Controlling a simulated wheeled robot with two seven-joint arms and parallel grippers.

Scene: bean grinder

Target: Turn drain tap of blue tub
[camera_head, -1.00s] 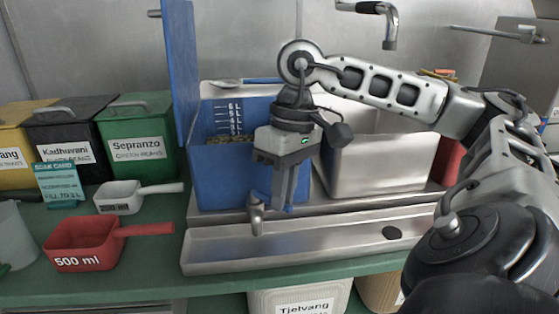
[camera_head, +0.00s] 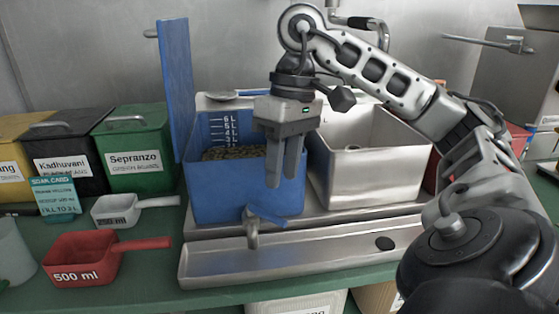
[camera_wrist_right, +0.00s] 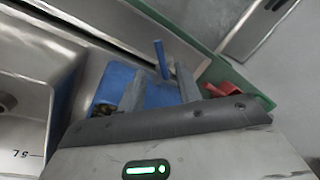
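The blue tub (camera_head: 218,190) stands on the steel counter with a level scale inside and brownish beans in it. Its drain tap (camera_head: 252,235) is low on the front, with a metal spout pointing down and a blue lever (camera_head: 267,217) reaching to the right. My right gripper (camera_head: 281,183) hangs fingers down in front of the tub, just above the lever. Its fingers are apart with nothing between them. The wrist view shows the blue lever (camera_wrist_right: 161,59) beyond the gap between the fingertips. My left gripper is not in view.
A steel tub (camera_head: 370,178) stands to the right. A steel drip tray (camera_head: 310,252) lies below the tap. A blue lid (camera_head: 177,90) stands upright at the tub's left. Red (camera_head: 80,258) and white (camera_head: 115,210) scoops and a green bin (camera_head: 135,160) are left.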

